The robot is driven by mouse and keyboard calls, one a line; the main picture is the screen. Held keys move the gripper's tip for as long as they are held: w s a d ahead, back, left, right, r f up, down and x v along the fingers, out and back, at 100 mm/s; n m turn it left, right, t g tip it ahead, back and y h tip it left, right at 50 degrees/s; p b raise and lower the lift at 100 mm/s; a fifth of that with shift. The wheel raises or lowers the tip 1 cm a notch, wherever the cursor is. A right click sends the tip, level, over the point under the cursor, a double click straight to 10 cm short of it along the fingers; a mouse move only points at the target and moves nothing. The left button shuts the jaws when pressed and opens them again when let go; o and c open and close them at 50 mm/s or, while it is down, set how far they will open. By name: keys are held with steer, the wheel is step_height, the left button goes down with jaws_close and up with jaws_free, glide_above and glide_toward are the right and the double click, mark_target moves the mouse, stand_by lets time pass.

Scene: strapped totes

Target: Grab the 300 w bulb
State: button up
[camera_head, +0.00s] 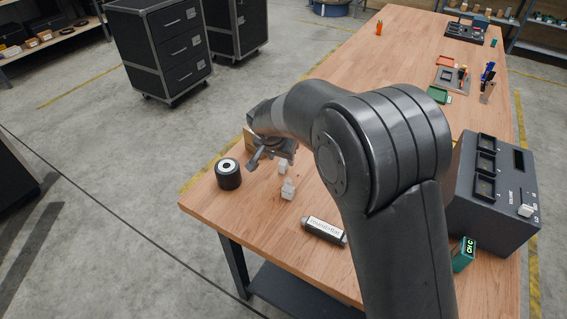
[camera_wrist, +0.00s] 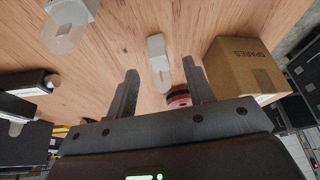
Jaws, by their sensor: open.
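My gripper (camera_head: 272,156) is open above the near left end of the wooden table, its two fingers spread apart and empty. In the wrist view a small pale piece with a clear rounded end (camera_wrist: 156,47) lies on the wood, in line with the gap between the fingertips (camera_wrist: 160,68). A larger pale piece with a clear end (camera_wrist: 70,22) is at the upper left. In the head view two small pale pieces lie below my gripper, one (camera_head: 283,167) close to it and one (camera_head: 288,189) nearer. No wattage is legible, so I cannot tell which is the 300 W bulb.
A cardboard box marked SPARES (camera_wrist: 236,68) stands right of the fingers; a red and dark round thing (camera_wrist: 178,97) is partly behind the right finger. A black cylinder (camera_head: 229,178), a labelled dark cylinder (camera_head: 323,231) and a grey slotted unit (camera_head: 491,205) are on the table.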

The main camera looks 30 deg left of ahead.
mark_target(283, 162)
steer(key=x, duration=0.4)
steer(key=shift+w, duration=0.25)
jaws_close()
